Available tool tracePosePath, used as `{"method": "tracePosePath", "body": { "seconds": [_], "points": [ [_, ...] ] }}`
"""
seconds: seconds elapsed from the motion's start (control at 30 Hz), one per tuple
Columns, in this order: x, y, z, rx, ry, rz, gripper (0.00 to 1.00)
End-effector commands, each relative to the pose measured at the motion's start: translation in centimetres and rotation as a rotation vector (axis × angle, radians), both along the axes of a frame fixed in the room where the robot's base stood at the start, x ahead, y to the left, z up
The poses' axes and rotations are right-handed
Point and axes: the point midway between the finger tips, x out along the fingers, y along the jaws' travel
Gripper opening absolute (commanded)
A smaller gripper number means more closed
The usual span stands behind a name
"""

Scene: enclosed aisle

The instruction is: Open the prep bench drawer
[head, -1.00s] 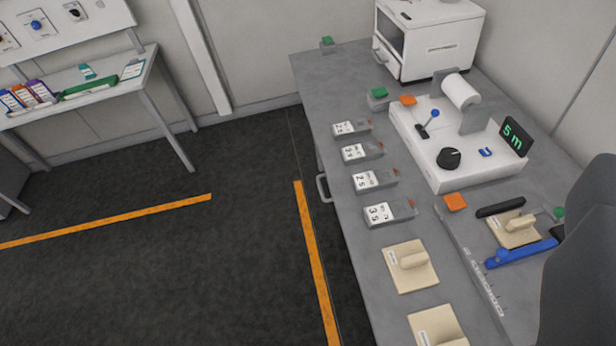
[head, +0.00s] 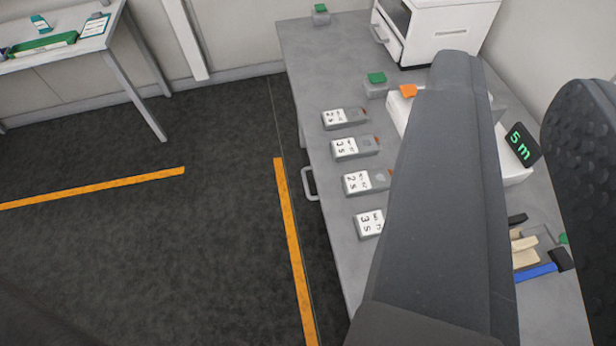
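The prep bench (head: 300,60) is a grey-topped bench on the right. A pale grey bar handle (head: 310,184) sticks out from its left side, just below the top edge. The drawer front is mostly hidden under the bench top, and no open drawer shows. My gripper (head: 525,78) appears as two large dark grey fingers, the right one with a dimpled pad. They are apart with nothing between them, over the right part of the bench in the picture, well right of the handle and not touching it.
Several labelled grey blocks (head: 346,118) line the bench's left edge. A white oven-like box (head: 440,30) stands at the back. A dark display (head: 521,142) reads "5 m". Dark floor with orange strips (head: 291,240) is clear left of the bench. Another table (head: 90,45) stands upper left.

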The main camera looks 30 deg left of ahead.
Motion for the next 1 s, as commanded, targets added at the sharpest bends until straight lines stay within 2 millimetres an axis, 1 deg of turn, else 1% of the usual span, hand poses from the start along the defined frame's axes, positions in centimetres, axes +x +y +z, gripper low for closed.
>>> {"method": "tracePosePath", "body": {
  "seconds": [0.03, 0.07, 0.1, 0.17, 0.2, 0.3, 0.37, 0.4, 0.47, 0.5, 0.6, 0.67, 0.77, 0.8, 0.87, 0.9, 0.97, 1.0],
  "points": [
    [1.9, 1.6, -1.5, -0.026, 0.005, 0.024, 0.20],
    [3.1, 2.3, -2.1, -0.038, -0.004, 0.040, 0.20],
    [4.7, 3.3, -3.2, -0.059, -0.010, 0.062, 0.20],
    [7.3, 4.9, -4.9, -0.091, -0.027, 0.093, 0.20],
    [8.9, 6.0, -6.1, -0.114, -0.036, 0.112, 0.20],
    [12.6, 8.6, -9.2, -0.169, -0.068, 0.147, 0.20],
    [14.7, 10.1, -11.3, -0.204, -0.083, 0.163, 0.20],
    [16.0, 11.1, -12.7, -0.227, -0.094, 0.172, 0.20],
    [17.9, 12.6, -15.0, -0.264, -0.110, 0.179, 0.20],
    [19.0, 13.4, -16.5, -0.289, -0.120, 0.183, 0.20],
    [21.5, 15.6, -20.6, -0.357, -0.143, 0.183, 0.20],
    [22.9, 16.9, -23.4, -0.402, -0.150, 0.181, 0.20],
    [24.6, 18.7, -28.0, -0.483, -0.165, 0.167, 0.20],
    [25.2, 19.4, -29.9, -0.518, -0.169, 0.161, 0.20],
    [25.9, 20.3, -32.9, -0.573, -0.171, 0.147, 0.20],
    [26.3, 20.9, -34.8, -0.612, -0.174, 0.138, 0.20],
    [26.7, 21.7, -37.9, -0.674, -0.174, 0.124, 0.20],
    [26.9, 22.2, -39.9, -0.718, -0.175, 0.113, 0.20]
  ]
}}
